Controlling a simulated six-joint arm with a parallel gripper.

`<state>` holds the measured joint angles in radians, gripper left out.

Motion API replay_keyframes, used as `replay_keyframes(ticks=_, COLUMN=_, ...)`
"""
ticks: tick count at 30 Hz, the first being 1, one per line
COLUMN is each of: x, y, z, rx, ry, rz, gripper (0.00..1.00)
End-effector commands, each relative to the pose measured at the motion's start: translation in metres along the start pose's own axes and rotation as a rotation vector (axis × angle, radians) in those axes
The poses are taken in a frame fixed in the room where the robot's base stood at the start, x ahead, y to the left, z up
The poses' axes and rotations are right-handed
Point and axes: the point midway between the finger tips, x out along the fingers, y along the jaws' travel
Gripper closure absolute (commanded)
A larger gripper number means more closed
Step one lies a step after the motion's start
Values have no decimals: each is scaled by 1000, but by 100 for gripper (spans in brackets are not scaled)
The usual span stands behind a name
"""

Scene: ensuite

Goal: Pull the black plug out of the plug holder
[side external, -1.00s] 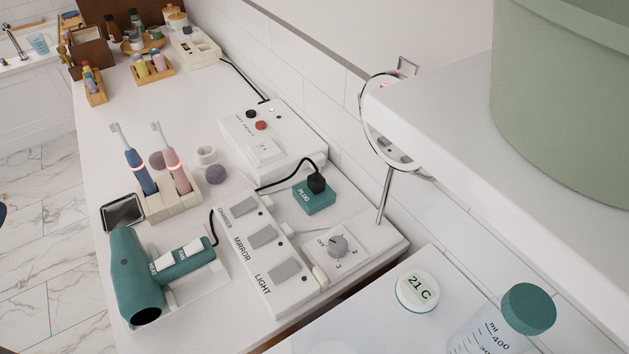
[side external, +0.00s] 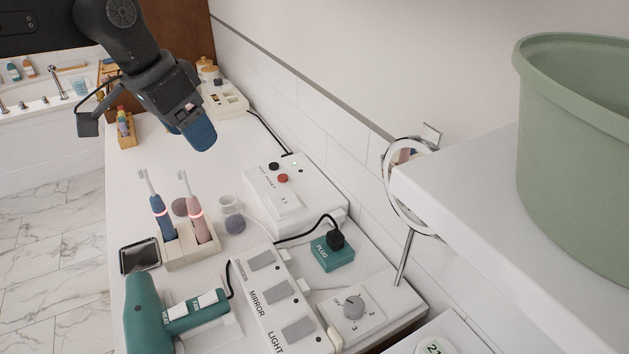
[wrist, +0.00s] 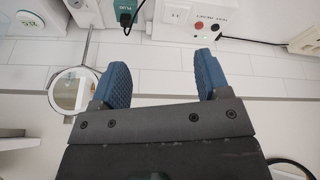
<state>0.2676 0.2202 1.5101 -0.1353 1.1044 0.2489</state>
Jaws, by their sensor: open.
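The black plug (side external: 335,240) sits upright in the teal plug holder (side external: 333,258), with its black cord running left to the switch strip. In the wrist view the black plug (wrist: 125,18) and the teal holder (wrist: 126,5) show at the top edge, partly cut off. My gripper (side external: 196,136) hangs in the air above the back of the counter, well apart from the plug, up and to its left in the side view. In the wrist view its two blue fingers (wrist: 165,80) are spread apart with nothing between them.
A switch strip (side external: 274,293), a dial (side external: 355,306) and a round mirror (side external: 388,185) stand near the holder. A white button box (side external: 310,205) is behind it. Toothbrushes (side external: 160,205) and a teal hair dryer (side external: 145,315) are to the left. A shelf (side external: 470,185) with a green tub overhangs at right.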

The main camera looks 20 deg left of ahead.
Motion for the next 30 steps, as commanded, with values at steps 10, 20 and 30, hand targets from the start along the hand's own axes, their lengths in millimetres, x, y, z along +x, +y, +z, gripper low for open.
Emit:
replay_keyframes(ticks=10, x=120, y=63, z=-86, rx=230, ry=-87, rz=129, gripper=31)
replay_keyframes(ticks=20, x=179, y=98, z=-100, rx=332, ry=-115, rz=185, gripper=31)
replay_keyframes(ticks=30, x=222, y=106, z=-94, rx=334, ry=-119, rz=187, gripper=31)
